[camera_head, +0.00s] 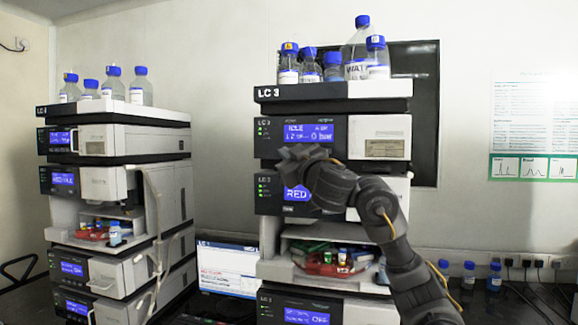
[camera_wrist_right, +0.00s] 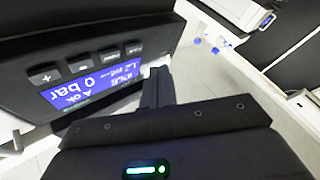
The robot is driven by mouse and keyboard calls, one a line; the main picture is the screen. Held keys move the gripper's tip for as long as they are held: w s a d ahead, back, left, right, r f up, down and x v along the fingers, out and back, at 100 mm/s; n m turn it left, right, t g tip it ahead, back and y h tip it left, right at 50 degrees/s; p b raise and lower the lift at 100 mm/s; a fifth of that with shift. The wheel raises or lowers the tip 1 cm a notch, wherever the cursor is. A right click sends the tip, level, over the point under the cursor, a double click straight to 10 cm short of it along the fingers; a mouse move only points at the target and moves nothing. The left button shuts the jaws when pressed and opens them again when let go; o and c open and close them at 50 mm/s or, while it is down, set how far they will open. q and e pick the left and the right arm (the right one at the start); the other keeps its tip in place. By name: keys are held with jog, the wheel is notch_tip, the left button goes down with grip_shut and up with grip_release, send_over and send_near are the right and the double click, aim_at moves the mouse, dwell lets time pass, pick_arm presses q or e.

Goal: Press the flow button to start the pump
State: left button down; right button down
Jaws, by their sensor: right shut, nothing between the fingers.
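The pump module (camera_head: 270,135) is the upper unit of the right-hand LC 3 stack. Its blue display (camera_head: 308,132) reads IDLE and 0 bar. In the right wrist view the display (camera_wrist_right: 95,80) appears turned over, with a row of dark buttons (camera_wrist_right: 80,66) along one edge. One button carries a plus sign; I cannot read which one is the flow button. My right gripper (camera_head: 290,153) is shut and empty, in front of the pump's lower edge. In the wrist view its fingers (camera_wrist_right: 157,88) are beside the panel's end; contact cannot be told. My left gripper is not in view.
Blue-capped bottles (camera_head: 310,68) stand on top of the stack. Below the pump is another module with a display reading RED (camera_head: 297,194), then an open bay with a red tray (camera_head: 325,266). A second stack (camera_head: 98,140) stands at left, with a laptop screen (camera_head: 227,268) between.

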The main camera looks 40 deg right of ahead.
aim_at(280, 146)
jog(key=shift+w+d+b, duration=0.35)
jog(key=shift+w+d, duration=0.3)
jog(key=shift+d, duration=0.25)
dwell(1.5)
jog(key=shift+w+d, duration=0.25)
jog(key=shift+d, duration=0.1)
jog(key=shift+w+d, duration=0.25)
jog(key=shift+d, duration=0.05)
dwell(0.8)
jog(key=shift+r, duration=0.1)
jog(key=shift+s+a+p, duration=0.3)
jog(key=shift+s+a, duration=0.2)
jog(key=shift+a, duration=0.15)
